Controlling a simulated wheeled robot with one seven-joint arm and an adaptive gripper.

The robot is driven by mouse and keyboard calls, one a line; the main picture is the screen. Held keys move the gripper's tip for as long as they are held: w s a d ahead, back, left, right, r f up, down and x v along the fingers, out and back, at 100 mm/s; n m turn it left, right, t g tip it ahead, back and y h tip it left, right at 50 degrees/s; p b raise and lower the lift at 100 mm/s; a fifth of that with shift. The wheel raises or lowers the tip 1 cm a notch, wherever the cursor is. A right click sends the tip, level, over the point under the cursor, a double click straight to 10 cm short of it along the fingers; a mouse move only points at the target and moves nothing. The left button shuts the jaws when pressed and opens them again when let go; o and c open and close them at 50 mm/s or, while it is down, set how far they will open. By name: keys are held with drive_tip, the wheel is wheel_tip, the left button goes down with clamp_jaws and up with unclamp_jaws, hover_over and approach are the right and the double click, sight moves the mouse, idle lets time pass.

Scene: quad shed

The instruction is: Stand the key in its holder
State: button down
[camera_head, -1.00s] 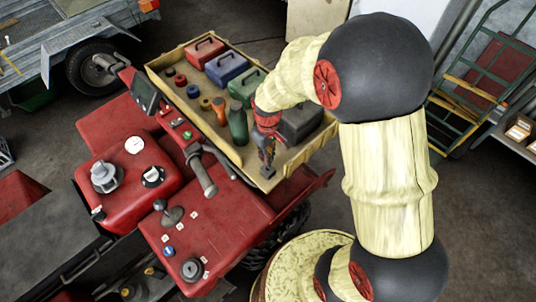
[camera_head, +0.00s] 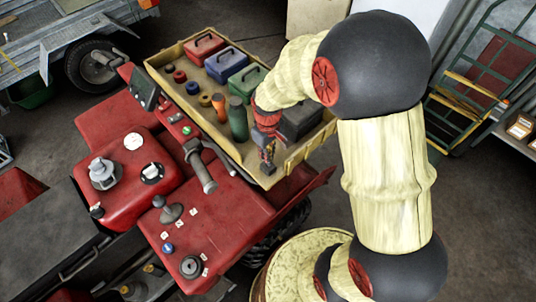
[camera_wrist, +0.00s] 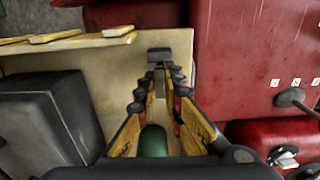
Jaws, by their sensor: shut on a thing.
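My gripper (camera_head: 267,153) hangs over the near right corner of the wooden tray (camera_head: 279,174) on the red quad. In the wrist view, my gripper (camera_wrist: 162,72) has its fingers closed around a small grey piece, which appears to be the key (camera_wrist: 159,55). Most of the key is hidden by the fingers, and its tilt cannot be told. I cannot pick out the key's holder with certainty in either view.
The tray carries red (camera_head: 203,46), blue (camera_head: 226,66) and green (camera_head: 247,80) cans, a dark green bottle (camera_head: 238,119) and a dark box (camera_head: 302,118) close to my gripper. The red quad panel (camera_head: 228,205) has levers and knobs. A hand truck (camera_head: 488,75) stands right.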

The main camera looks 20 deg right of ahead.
drive_tip(key=shift+f, duration=0.25)
drive_tip(key=shift+f+b, duration=0.35)
drive_tip(key=shift+b, duration=0.05)
drive_tip(key=shift+f+b, duration=0.55)
drive_tip(key=shift+f, duration=0.45)
drive_tip(key=shift+f, duration=0.25)
drive_tip(key=c, duration=1.9)
unclamp_jaws()
drive_tip(key=shift+o, duration=0.3)
drive_tip(key=shift+r, duration=0.1)
wheel_tip(320, 180, up, 12)
drive_tip(key=shift+f, duration=0.1)
